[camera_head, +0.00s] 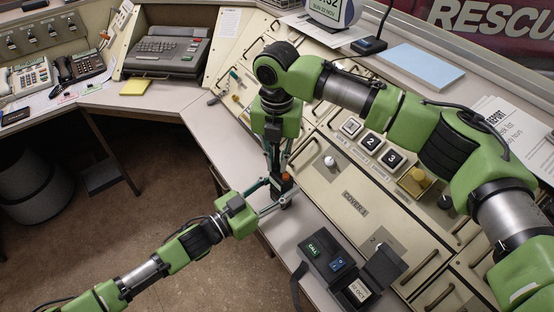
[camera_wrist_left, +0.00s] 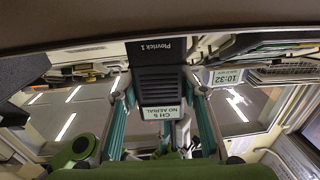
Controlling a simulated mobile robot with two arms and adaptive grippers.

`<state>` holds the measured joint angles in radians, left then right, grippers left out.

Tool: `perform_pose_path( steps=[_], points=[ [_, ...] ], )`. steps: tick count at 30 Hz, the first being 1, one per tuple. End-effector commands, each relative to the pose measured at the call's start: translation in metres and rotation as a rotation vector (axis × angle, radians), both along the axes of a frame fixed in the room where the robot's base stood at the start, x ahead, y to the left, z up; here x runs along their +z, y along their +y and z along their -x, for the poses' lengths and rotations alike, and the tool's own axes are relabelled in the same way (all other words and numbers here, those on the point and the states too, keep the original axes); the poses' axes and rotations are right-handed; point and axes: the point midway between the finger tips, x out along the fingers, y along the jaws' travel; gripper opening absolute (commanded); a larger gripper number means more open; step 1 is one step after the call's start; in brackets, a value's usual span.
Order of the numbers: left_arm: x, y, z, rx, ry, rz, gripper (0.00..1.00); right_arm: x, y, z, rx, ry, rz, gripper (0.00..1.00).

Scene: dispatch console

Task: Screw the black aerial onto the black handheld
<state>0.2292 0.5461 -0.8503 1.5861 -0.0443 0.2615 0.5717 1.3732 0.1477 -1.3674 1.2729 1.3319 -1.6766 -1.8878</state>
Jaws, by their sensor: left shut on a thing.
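The black handheld (camera_head: 281,187) is upright above the console's front edge, with a small orange part on top. My left gripper (camera_head: 272,194), reaching in from the lower left, is shut on it. In the left wrist view the handheld (camera_wrist_left: 157,82) sits between the teal fingers, and its label reads "CH 5 NO AERIAL". My right gripper (camera_head: 279,160) points down directly above the handheld, its fingertips close to the top. Whether it grips anything is too small to tell. I cannot make out the black aerial; it may be hidden between the right fingers.
The sloped console panel (camera_head: 350,199) has numbered keys (camera_head: 371,142) and knobs. Telephones (camera_head: 82,66) and a grey typewriter-like machine (camera_head: 166,52) stand at the back left.

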Motion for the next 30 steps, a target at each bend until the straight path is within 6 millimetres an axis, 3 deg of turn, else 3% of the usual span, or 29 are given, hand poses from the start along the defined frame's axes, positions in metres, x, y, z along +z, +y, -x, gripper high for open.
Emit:
perform_pose_path(
  steps=[5, 30],
  points=[
    [0.0, 0.0001, -0.0002, 0.0, 0.0, 0.0, 0.0, -0.0003, 0.0009, 0.0004, -0.157, 0.001, -0.002, 0.0],
    [0.0001, -0.0003, 0.0003, -0.001, 0.0, 0.0, 0.0, -0.0015, 0.001, 0.0004, -1.861, 0.004, -0.001, 0.0]
  ],
)
